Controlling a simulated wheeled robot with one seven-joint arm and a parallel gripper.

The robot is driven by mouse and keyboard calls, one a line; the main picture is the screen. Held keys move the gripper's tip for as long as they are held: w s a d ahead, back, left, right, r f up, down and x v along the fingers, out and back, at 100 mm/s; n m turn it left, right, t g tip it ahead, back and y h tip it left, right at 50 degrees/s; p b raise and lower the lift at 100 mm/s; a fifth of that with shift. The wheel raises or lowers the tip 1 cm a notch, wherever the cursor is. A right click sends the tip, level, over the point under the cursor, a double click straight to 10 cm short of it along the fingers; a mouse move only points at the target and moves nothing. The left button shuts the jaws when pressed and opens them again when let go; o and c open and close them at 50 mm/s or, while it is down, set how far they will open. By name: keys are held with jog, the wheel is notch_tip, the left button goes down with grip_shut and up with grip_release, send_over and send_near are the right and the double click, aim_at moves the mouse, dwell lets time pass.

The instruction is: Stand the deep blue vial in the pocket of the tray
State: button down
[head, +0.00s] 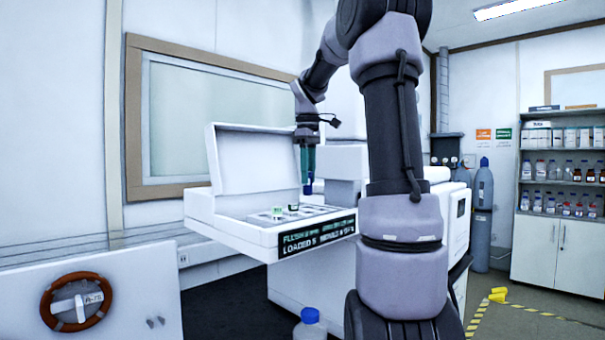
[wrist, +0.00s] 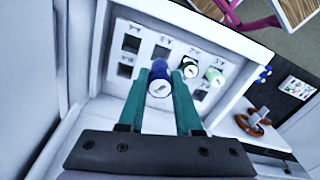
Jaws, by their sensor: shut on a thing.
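My gripper (head: 307,168) is shut on the deep blue vial (head: 308,187) and holds it upright above the white tray (head: 258,219) in the open machine. In the wrist view the vial (wrist: 160,82) shows its blue cap between the two teal fingertips of my gripper (wrist: 163,78). The tray (wrist: 148,46) has several square dark pockets with small labels. A black-capped vial (wrist: 189,69) and a green-capped vial (wrist: 214,76) stand in pockets to the right of the blue vial. The pocket area under the held vial is hidden.
The machine's raised white lid (head: 255,165) stands behind the tray. A display panel (head: 317,237) runs along the tray's front. A white panel with an orange-brown handwheel (head: 77,302) is at lower left. A blue-capped bottle (head: 310,326) stands below the machine.

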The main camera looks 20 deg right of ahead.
aim_at(309, 188)
jog(key=shift+f, duration=1.95)
jog(key=shift+s+f, duration=0.1)
jog(key=shift+f, duration=0.05)
jog(key=shift+f, duration=1.15)
jog(key=shift+f, duration=0.15)
jog(key=shift+f, duration=0.5)
jog(key=shift+c, duration=0.6)
grip_release()
